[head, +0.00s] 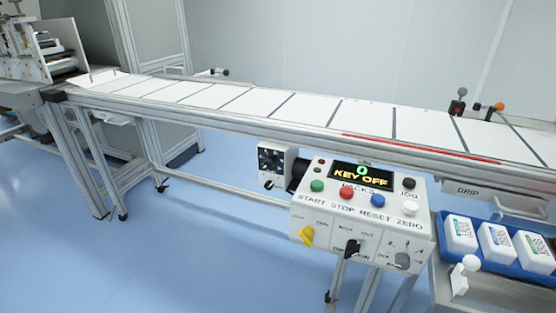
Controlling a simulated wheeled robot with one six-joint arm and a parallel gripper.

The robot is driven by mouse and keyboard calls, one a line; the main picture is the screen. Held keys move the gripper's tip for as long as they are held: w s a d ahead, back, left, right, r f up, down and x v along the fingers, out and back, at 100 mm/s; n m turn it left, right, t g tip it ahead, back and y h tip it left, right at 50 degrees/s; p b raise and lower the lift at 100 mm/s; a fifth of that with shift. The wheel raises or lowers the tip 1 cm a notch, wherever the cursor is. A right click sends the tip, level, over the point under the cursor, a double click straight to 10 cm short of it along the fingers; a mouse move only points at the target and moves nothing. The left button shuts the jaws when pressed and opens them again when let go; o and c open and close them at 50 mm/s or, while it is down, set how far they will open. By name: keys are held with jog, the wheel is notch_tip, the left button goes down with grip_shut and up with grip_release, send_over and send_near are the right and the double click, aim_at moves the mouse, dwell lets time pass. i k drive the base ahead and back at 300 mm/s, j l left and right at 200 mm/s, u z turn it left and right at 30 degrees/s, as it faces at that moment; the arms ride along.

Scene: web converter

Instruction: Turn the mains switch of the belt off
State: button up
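The belt (290,107) runs across the view with white panels along its top. A white control box (336,212) hangs at its front side. Its display (361,177) reads "0" and "KEY OFF". On its lower left is a yellow rotary knob (307,236), tilted. A black rotary knob (352,248) sits in the lower middle, and a grey round knob (403,260) at the lower right. The small labels around these knobs are too blurred to read surely, so I cannot tell which is the mains switch. My gripper is not in view.
Green (317,186), red (347,193), blue (378,199) and white buttons sit above the knobs. A smaller box with a black dial (271,160) is left of the panel. A blue tray (497,268) with white containers stands right. The blue floor at front left is clear.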

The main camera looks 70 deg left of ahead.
aim_at(269, 184)
jog(key=u, duration=2.3)
jog(key=k+j+z, duration=0.1)
jog(key=j+z, duration=0.3)
jog(key=k+j+z, duration=0.15)
jog(key=z, duration=0.25)
jog(key=k+j+z, duration=0.15)
jog(key=z, duration=0.3)
